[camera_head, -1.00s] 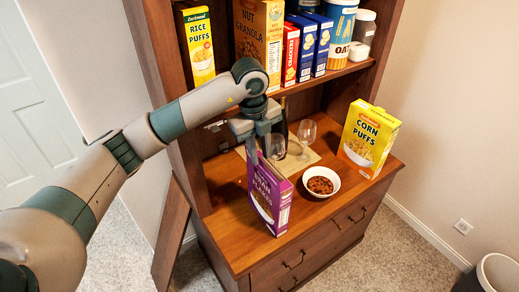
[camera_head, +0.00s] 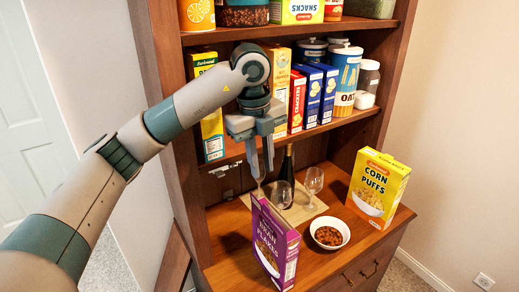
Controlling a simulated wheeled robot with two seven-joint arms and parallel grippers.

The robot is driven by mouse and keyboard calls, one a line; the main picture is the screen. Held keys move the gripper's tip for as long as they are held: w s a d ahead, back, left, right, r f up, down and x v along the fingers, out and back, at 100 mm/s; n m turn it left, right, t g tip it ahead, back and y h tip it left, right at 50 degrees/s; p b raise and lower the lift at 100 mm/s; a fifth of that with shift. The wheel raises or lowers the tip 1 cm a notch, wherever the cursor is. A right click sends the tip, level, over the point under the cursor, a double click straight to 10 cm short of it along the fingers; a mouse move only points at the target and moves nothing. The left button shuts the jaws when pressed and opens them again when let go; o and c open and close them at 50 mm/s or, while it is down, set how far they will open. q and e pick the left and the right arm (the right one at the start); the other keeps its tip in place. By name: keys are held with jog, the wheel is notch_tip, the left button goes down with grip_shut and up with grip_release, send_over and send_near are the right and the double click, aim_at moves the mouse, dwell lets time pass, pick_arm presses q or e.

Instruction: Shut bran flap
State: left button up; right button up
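The purple bran flakes box (camera_head: 273,250) stands upright near the front left of the wooden counter. A purple flap (camera_head: 256,207) appears to stand up at the left part of its top edge; its exact angle is hard to tell. My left gripper (camera_head: 263,173) points down above and slightly behind the box top. Its two fingers are apart with nothing between them, and it looks clear of the box. My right gripper is not in view.
A white bowl of cereal (camera_head: 330,233) stands right of the box, with a yellow corn puffs box (camera_head: 377,188) beyond. Behind are a wine glass (camera_head: 313,181), another glass and a dark bottle on a mat. The loaded shelf (camera_head: 340,124) is above.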

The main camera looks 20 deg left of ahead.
pick_arm(q)
jog(key=shift+s+a+r+b, duration=0.1)
jog(key=shift+r+b, duration=0.2)
jog(key=shift+r, duration=1.05)
jog(key=shift+s+a+r+b, duration=0.1)
jog(key=shift+r+b, duration=0.15)
jog(key=shift+r, duration=1.05)
jog(key=shift+d+f, duration=0.1)
